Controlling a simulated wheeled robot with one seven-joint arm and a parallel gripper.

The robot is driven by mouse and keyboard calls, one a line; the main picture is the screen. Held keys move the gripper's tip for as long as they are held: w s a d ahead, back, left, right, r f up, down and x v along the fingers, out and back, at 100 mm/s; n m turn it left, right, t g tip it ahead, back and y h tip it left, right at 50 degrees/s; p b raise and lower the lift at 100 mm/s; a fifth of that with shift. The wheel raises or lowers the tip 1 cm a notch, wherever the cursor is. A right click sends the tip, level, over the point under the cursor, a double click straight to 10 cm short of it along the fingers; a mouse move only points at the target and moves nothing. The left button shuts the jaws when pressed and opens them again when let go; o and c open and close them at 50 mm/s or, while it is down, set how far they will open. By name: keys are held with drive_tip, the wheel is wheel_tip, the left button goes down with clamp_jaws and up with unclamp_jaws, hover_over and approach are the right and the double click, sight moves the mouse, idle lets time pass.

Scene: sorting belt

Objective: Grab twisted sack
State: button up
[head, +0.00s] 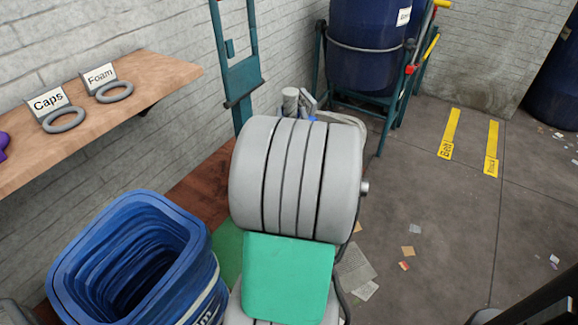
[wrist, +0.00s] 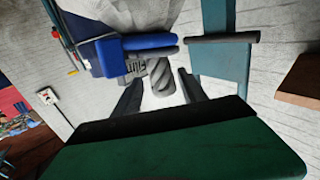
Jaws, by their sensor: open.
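The twisted sack shows in the wrist view as a grey, spiral-wound neck (wrist: 160,80) standing between the two dark fingers of my gripper (wrist: 158,76). The fingers are apart, with a gap visible on each side of the neck, so my gripper is open and not closed on it. In the head view, a short grey upright piece (head: 290,100) that looks like the neck shows just beyond my grey arm. My arm hides most of the sack and my gripper there.
A blue crate stack (head: 75,240) stands at the lower left, near my arm. A wooden shelf (head: 160,75) holds "Caps" and "Foam" signs. A teal frame (head: 240,75) and blue drum (head: 365,65) stand beyond. The right floor is mostly clear, with scraps and yellow strips.

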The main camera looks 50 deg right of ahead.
sight(291, 106)
drive_tip(key=x, duration=0.5)
drive_tip(key=shift+r, duration=0.2)
clamp_jaws()
idle(0.4)
drive_tip(key=shift+r, duration=0.2)
